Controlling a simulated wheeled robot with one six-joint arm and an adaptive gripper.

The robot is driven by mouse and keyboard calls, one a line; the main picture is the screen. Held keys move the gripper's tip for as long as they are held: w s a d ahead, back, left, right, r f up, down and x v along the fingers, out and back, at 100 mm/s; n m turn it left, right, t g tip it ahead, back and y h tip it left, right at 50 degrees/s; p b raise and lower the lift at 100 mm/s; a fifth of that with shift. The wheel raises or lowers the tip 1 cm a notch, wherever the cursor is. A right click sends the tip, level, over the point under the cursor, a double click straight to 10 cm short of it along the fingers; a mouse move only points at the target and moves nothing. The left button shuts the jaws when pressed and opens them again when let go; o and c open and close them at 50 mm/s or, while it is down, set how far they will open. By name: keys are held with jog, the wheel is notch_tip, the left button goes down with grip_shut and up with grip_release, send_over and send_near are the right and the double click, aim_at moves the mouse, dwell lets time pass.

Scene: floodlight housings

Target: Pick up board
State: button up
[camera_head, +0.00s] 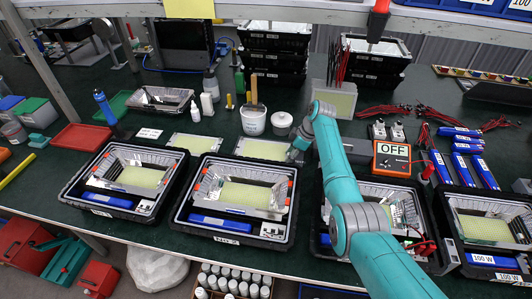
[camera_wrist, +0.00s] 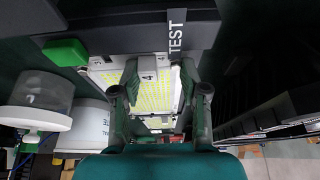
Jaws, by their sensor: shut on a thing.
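Flat yellow LED boards with pale rims lie on the dark green bench in the head view. One board (camera_head: 262,149) lies left of my gripper (camera_head: 294,153), which is at that board's right end. Another board (camera_head: 193,143) lies further left. In the wrist view, the yellow board (camera_wrist: 148,97) shows between the two dark fingers of my gripper (camera_wrist: 160,92), which is shut on it. The fingertips' exact contact is hard to see, and my arm hides part of the bench behind it.
Black housing trays (camera_head: 232,238) with lamp housings line the bench front. A white bucket (camera_head: 253,120) and small pot (camera_head: 282,123) stand behind the boards. An orange box marked OFF (camera_head: 392,158) is at right. A dark part labelled TEST (camera_wrist: 176,32) hangs close in the wrist view.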

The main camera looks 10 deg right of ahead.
jog(key=shift+w, duration=0.1)
grip_shut()
jog(key=shift+r, duration=0.3)
notch_tip(320, 180, up, 17)
dwell(1.1)
jog(key=shift+f, duration=0.15)
dwell(0.9)
